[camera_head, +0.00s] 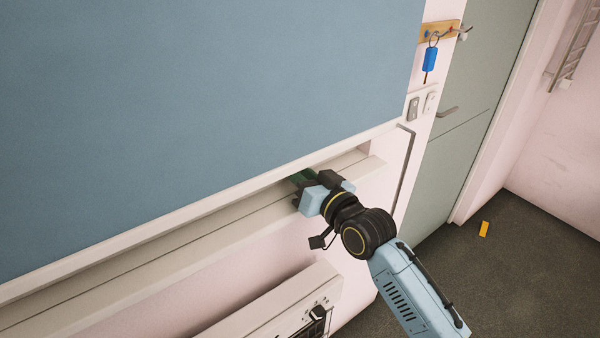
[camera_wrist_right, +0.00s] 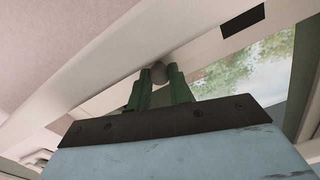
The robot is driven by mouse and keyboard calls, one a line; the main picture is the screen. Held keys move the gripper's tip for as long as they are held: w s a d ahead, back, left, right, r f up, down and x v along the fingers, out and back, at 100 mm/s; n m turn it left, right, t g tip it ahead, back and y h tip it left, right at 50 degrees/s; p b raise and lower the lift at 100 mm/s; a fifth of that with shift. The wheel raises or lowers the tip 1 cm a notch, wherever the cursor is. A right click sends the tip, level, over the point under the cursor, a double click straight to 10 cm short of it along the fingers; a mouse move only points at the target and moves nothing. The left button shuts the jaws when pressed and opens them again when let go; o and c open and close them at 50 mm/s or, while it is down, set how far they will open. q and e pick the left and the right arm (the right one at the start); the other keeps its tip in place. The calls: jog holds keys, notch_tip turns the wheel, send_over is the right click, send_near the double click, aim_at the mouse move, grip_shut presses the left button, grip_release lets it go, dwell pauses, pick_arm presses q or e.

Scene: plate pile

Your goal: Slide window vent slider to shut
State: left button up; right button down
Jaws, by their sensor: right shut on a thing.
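In the right wrist view, the window vent slider shows as a small grey round knob (camera_wrist_right: 159,73) on a pale frame strip (camera_wrist_right: 110,75). My right gripper (camera_wrist_right: 159,80) has its green fingers closed on both sides of this knob. A dark rectangular slot (camera_wrist_right: 243,20) shows in the strip to the upper right of the knob. In the head view my right gripper (camera_head: 303,178) reaches in under the lower edge of the blue blind (camera_head: 200,110), just above the window sill (camera_head: 150,257). The knob is hidden there. My left gripper is in neither view.
A white heater (camera_head: 280,308) is on the wall below the sill. A key with a blue tag (camera_head: 430,60) hangs from a wooden rack at the upper right. A grey-green door (camera_head: 485,80) is beyond. A small yellow thing (camera_head: 484,229) lies on the dark floor.

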jog(key=s+a+p, duration=0.2)
jog(key=a+p, duration=0.1)
jog(key=shift+s+a+r, duration=0.15)
jog(key=shift+s+a, duration=0.1)
jog(key=shift+s, duration=0.05)
jog(key=shift+s+a, duration=0.3)
jog(key=shift+a, duration=0.15)
jog(key=shift+f, duration=0.2)
jog(key=c, duration=1.3)
grip_release()
jog(key=shift+a, duration=0.1)
jog(key=shift+o, duration=0.2)
jog(key=v, duration=1.3)
jog(key=shift+s, duration=0.2)
